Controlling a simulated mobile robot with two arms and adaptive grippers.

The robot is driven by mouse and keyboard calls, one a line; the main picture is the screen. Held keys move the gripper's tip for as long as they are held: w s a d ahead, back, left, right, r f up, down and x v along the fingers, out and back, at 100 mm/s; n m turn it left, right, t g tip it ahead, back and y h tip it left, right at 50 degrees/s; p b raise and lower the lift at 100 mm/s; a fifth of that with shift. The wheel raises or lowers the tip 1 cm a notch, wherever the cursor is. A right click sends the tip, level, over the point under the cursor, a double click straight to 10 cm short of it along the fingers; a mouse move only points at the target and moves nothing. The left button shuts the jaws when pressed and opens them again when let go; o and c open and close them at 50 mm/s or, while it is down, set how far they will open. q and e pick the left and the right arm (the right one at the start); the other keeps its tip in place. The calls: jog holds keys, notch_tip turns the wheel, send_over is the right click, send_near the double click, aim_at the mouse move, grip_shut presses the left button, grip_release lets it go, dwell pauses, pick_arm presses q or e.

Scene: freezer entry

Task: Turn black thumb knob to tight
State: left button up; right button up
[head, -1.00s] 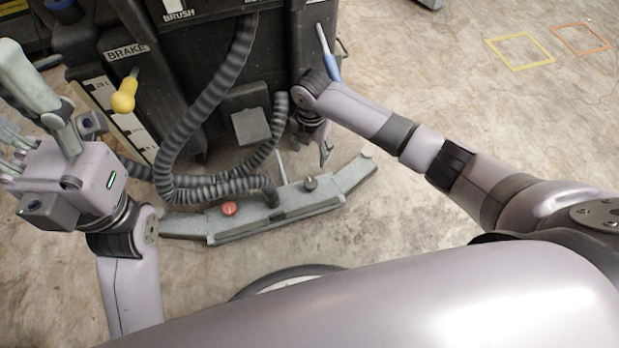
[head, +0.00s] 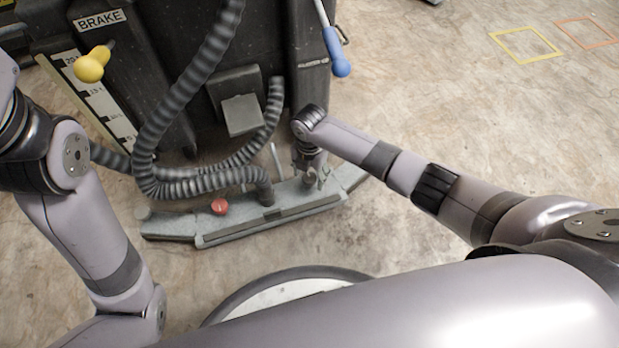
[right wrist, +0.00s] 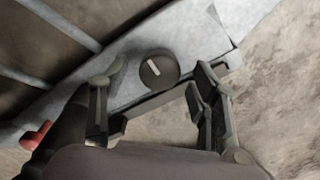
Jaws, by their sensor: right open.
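The black thumb knob (right wrist: 159,71) is round and dark with a pale line across its top. It sits on the grey squeegee bar (head: 270,225) on the floor behind the machine. In the right wrist view my right gripper (right wrist: 158,92) is open, with one finger on each side of the knob and a gap to it. In the head view my right gripper (head: 316,180) hangs over the bar's right part and hides the knob. My left arm stands at the left edge of the head view, its gripper out of sight.
A red knob (head: 219,206) sits on the bar's left part and shows at the right wrist view's left edge (right wrist: 36,136). A ribbed hose (head: 200,180) runs to the bar. A yellow brake knob (head: 91,66) and blue-handled lever (head: 336,52) are on the machine (head: 180,60).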

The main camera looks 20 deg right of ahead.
jog(key=shift+f, duration=0.2)
jog(key=shift+c, duration=0.5)
jog(key=c, duration=1)
